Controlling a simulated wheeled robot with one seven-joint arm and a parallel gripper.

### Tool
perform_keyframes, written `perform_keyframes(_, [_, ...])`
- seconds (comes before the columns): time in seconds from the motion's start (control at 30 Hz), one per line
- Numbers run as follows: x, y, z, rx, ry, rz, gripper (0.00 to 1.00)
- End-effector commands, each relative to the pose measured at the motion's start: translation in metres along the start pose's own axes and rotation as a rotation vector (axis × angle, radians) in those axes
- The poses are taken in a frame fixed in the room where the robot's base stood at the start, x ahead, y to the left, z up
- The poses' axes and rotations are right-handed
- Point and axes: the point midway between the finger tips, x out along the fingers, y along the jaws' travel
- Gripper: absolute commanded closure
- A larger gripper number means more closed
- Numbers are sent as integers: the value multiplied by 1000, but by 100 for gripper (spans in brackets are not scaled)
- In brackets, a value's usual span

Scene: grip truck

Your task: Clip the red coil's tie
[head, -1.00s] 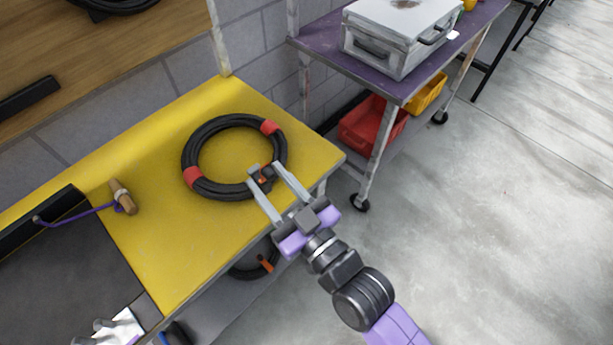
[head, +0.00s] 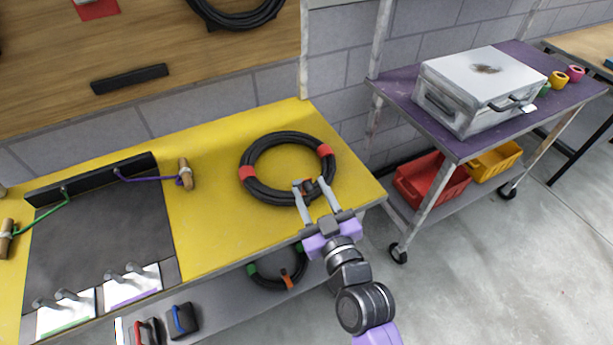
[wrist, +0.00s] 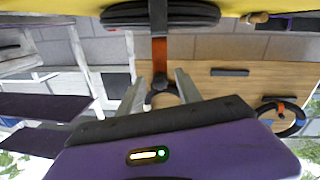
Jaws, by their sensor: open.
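The black coil with red bands (head: 247,173) lies flat on the yellow tabletop (head: 215,225). Its tie shows as an orange strap (wrist: 159,50) with a dark clip end (wrist: 158,84) in the wrist view, and sits at the coil's near side. My gripper (head: 311,184) is at that near side, with its two fingers apart on either side of the tie. The fingers also show on both sides of the strap in the wrist view. Whether a finger touches the tie I cannot tell.
A second coil (head: 262,279) with green bands and an orange tie is on the lower shelf. A purple-topped cart (head: 398,84) with a grey metal case (head: 470,95) stands right; red (head: 425,185) and yellow (head: 492,160) bins are below. A dark board (head: 105,235) with cords lies left.

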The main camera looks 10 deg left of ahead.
Motion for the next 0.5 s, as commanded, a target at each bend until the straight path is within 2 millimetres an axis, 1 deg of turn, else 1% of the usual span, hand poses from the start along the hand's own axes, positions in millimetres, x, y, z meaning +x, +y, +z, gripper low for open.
perform_keyframes(0.03, [10,0,-2,0,1,0,59])
perform_keyframes(0.2, [31,0,-1,1,1,1,59])
perform_keyframes(0.33, [40,0,0,1,1,1,59])
perform_keyframes(0.5, [42,0,0,0,0,1,59])
